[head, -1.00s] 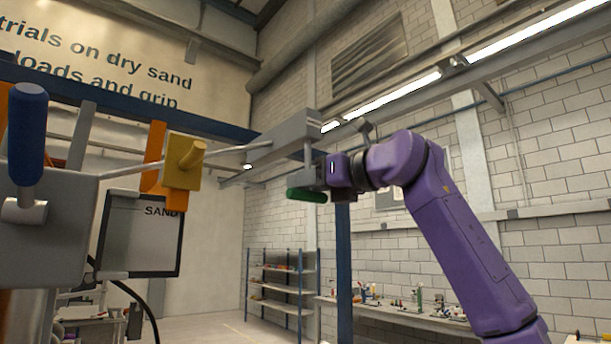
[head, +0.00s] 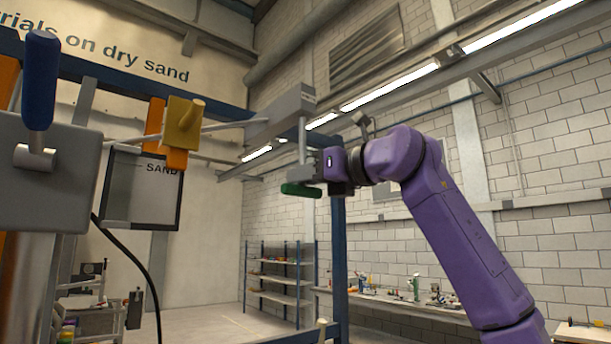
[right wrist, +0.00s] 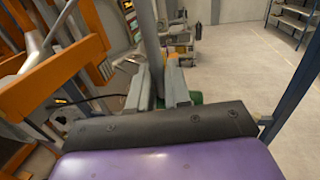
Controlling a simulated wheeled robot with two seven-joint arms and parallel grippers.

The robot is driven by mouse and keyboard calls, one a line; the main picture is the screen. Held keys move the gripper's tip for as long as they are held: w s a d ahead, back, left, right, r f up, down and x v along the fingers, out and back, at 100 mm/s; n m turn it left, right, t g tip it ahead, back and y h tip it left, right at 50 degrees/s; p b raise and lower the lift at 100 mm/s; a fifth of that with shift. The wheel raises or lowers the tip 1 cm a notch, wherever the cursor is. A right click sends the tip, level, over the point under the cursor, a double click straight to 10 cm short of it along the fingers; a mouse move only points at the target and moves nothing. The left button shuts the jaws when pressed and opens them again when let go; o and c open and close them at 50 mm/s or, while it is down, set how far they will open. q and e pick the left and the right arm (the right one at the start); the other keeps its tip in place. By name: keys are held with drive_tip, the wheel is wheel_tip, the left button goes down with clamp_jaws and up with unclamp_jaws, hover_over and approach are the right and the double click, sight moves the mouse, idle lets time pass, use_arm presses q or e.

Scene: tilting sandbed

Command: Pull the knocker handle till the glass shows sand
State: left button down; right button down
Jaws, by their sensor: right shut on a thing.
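The green knocker handle (head: 300,190) hangs at the lower end of a pale upright rod (head: 302,145) below a grey box (head: 285,112). My right gripper (head: 316,172) is shut on the rod just above the green grip. In the right wrist view its two fingers (right wrist: 154,90) stand on either side of the rod (right wrist: 150,45), and a bit of the green grip (right wrist: 196,97) shows behind them. The glass (head: 140,190) is a dark-framed pane marked SAND at the left; it looks plain grey, with no sand discernible. My left gripper is out of view.
A grey box with a blue-topped lever (head: 40,80) stands close at the left. A yellow block (head: 184,124) on an orange bracket carries a thin bar towards the knocker. A blue post (head: 340,255) rises behind my right gripper. Shelves (head: 280,275) stand farther back.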

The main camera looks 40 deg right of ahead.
drive_tip(key=shift+f, duration=0.2)
drive_tip(key=c, duration=1.4)
unclamp_jaws()
drive_tip(key=shift+o, duration=0.7)
drive_tip(key=shift+a, duration=0.3)
drive_tip(key=shift+d, duration=0.15)
